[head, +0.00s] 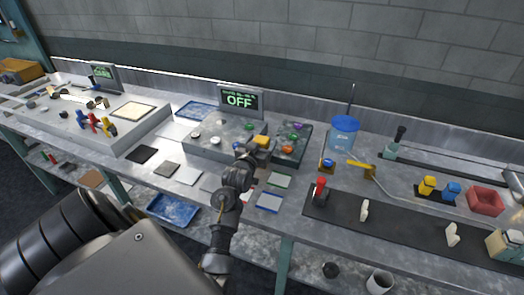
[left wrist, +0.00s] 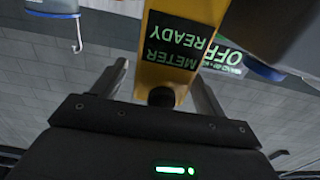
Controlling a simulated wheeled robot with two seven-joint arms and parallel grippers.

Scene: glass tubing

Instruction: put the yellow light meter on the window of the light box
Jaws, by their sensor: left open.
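The yellow light meter (head: 262,140) stands at the right part of a grey box with round knobs, mid-bench. In the left wrist view the meter (left wrist: 172,60) shows large, with a dark screen reading "METER READY". My left gripper (head: 248,152) is right at the meter; its two fingers lie on either side of the yellow body and are open. Whether a finger touches it I cannot tell. A large grey box (head: 75,118) at the left has a pale cream window (head: 132,110) on top, which looks like the light box; the window is bare. My right gripper is not in view.
A display reading "OFF" (head: 240,100) stands behind the knobbed box (head: 215,150). Red, blue and yellow clips (head: 95,124) stand near the window. A tray of coloured pieces (head: 290,143) and a blue tub (head: 344,132) are to the meter's right. Flat sample plates (head: 188,175) lie in front.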

